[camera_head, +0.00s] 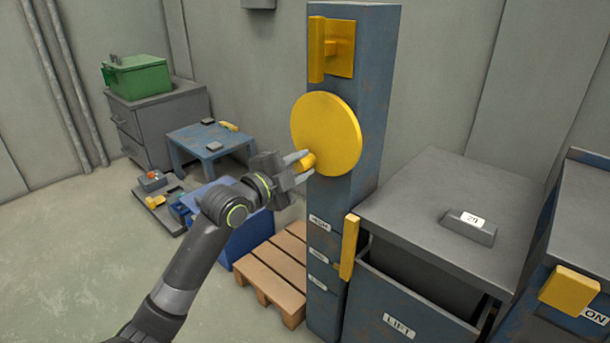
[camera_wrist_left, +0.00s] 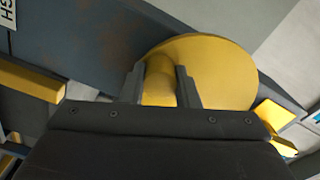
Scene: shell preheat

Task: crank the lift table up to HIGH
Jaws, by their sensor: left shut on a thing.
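A yellow crank disc (camera_head: 328,132) is mounted on the face of a tall blue-grey post (camera_head: 350,45). Its yellow knob (camera_head: 307,162) sticks out at the disc's lower left. My left gripper (camera_head: 302,163) is shut on this knob, with one finger on each side. In the left wrist view the knob (camera_wrist_left: 159,82) sits between the fingers, in front of the disc (camera_wrist_left: 215,70). The lift table (camera_head: 455,195) is a grey-topped unit marked LIFT to the right of the post. A yellow pointer (camera_head: 349,247) at its left edge is beside the post's lower labels. My right gripper is not in view.
A yellow lever (camera_head: 317,50) is above the disc. A wooden pallet (camera_head: 275,270) and blue bin (camera_head: 235,235) stand left of the post. Floor at lower left is clear.

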